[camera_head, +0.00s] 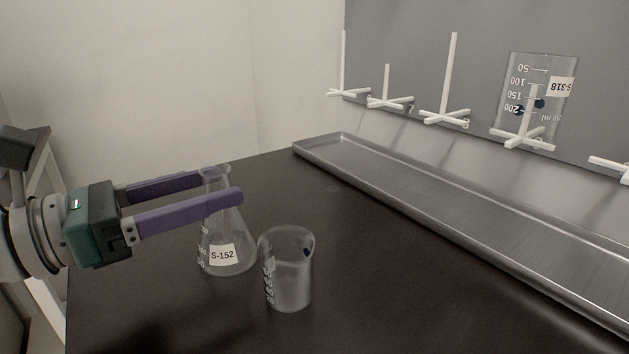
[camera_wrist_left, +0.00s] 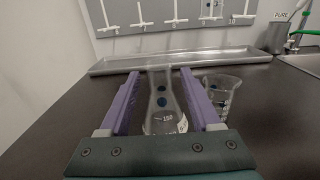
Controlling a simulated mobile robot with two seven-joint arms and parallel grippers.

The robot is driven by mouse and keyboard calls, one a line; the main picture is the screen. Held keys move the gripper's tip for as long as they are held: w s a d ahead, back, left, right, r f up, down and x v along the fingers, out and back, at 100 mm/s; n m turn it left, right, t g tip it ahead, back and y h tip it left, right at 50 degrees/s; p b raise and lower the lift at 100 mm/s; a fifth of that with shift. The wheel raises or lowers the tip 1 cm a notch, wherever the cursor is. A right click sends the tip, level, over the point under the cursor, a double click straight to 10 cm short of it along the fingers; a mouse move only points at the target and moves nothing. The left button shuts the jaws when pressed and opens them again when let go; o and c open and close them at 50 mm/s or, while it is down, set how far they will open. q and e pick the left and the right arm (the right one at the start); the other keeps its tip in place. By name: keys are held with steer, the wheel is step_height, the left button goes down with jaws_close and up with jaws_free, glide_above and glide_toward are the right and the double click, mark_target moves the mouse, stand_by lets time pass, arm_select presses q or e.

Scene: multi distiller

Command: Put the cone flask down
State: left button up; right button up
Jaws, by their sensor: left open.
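The clear cone flask (camera_head: 226,249), labelled S-152, stands upright on the dark table (camera_head: 350,270). My left gripper (camera_head: 228,187) is open, with one purple finger on each side of the flask's neck. In the left wrist view the flask (camera_wrist_left: 163,108) sits between the two spread fingers (camera_wrist_left: 158,92), with gaps visible beside its neck. The flask's base appears to rest on the table. The near finger hides part of the flask below its rim in the head view. My right gripper is not in view.
A clear beaker (camera_head: 288,270) stands close to the flask's right. A long metal tray (camera_head: 430,195) runs along the back. Above it is a grey board with white pegs (camera_head: 446,115) and an inverted beaker (camera_head: 541,80) labelled S-318. The table's middle is free.

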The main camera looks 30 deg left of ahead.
arm_select(q)
steer(key=b+v, duration=0.1)
steer(key=v, duration=0.9)
